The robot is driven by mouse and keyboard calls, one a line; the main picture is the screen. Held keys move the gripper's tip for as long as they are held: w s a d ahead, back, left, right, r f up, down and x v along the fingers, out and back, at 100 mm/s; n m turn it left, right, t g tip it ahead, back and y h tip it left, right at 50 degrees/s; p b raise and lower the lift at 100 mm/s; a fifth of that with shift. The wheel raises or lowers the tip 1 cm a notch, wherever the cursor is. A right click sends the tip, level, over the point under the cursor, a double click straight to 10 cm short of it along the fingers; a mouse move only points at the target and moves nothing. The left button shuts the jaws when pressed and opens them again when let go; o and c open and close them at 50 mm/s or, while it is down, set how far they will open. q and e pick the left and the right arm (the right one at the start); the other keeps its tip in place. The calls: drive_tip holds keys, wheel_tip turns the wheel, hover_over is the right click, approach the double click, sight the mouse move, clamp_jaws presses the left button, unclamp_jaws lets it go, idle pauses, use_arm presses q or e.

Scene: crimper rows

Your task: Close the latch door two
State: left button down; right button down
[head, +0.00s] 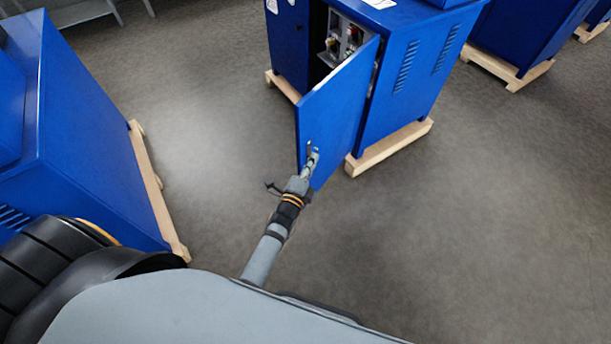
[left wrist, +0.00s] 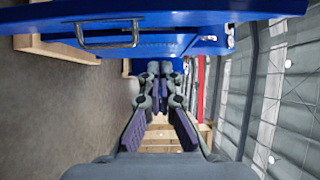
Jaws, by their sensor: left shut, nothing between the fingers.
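A blue cabinet (head: 410,75) stands on wooden runners with its door (head: 341,112) swung open. Some of its inner panel with knobs and fittings (head: 345,40) shows above the door. A metal handle (head: 308,150) is near the door's lower free edge. My left gripper (head: 314,156) is shut and empty close beside the handle in the head view; I cannot tell whether it touches the door. In the left wrist view the door (left wrist: 215,12) and handle (left wrist: 108,36) lie along the top, above my gripper's fingertips (left wrist: 160,68). My right gripper is not in view.
Another blue cabinet (head: 85,130) on a wooden base stands at the left, near my body. More blue cabinets (head: 535,35) stand at the upper right. The grey floor (head: 490,220) is clear at the right and between the left cabinet and the open door.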

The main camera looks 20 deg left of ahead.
sight(304, 151)
use_arm(q)
drive_tip(key=w+a, duration=0.3)
drive_tip(key=shift+a, duration=0.3)
drive_tip(key=shift+w, duration=0.1)
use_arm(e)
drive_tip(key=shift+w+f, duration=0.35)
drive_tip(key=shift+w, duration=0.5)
use_arm(q)
drive_tip(key=shift+a, duration=0.15)
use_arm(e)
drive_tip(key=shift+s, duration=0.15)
